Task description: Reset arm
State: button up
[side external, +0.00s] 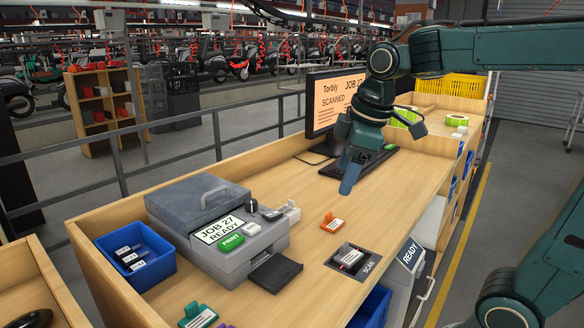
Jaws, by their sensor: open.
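My gripper (349,184) hangs from my green arm above the wooden bench, with its fingers pointing down. It is open and I see nothing between the fingers, which overlap from this side. It is in front of the monitor (328,98) and keyboard (366,160), up and to the right of the small orange block with a white label (332,221). I cannot tell its exact height above the bench.
A grey label printer (266,241) reads "JOB 27 READY". A labelled item lies on the black scan pad (366,267). A blue bin (157,276) stands left, a green-and-white item (197,318) at the front. Bare bench (413,177) lies right of the gripper.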

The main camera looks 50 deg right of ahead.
jog(key=s+a+f+m+t, duration=0.1)
jog(key=s+f+m, duration=0.1)
jog(key=s, duration=0.4)
jog(key=s+a+f+m+t, duration=0.1)
jog(key=s+f+m, duration=0.1)
jog(key=s+m, duration=0.2)
jog(key=shift+s+a+f+m, duration=0.3)
jog(key=shift+s+a, duration=0.05)
jog(key=shift+s, duration=0.95)
